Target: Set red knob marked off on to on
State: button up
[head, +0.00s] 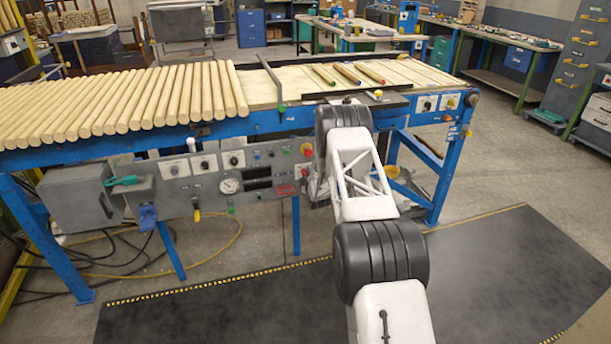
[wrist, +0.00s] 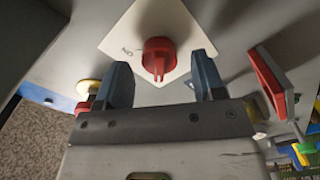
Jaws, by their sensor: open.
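The red knob (wrist: 158,54) sits on a white diamond-shaped plate (wrist: 118,38) in the wrist view. Its narrow ridge points down in the picture, toward my gripper. Small lettering on the plate, left of the knob, looks like an upside-down "ON"; no "OFF" lettering can be made out. My gripper (wrist: 161,68) is open, with one blue-grey finger on each side of the knob and a visible gap to it on both sides. In the head view my arm hides the knob and most of my gripper.
A red-faced part (wrist: 267,82) stands out right of the fingers. A yellow-and-red button (wrist: 88,90) is at left.

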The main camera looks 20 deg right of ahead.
jog(key=shift+w, duration=0.7)
jog(key=c, duration=0.9)
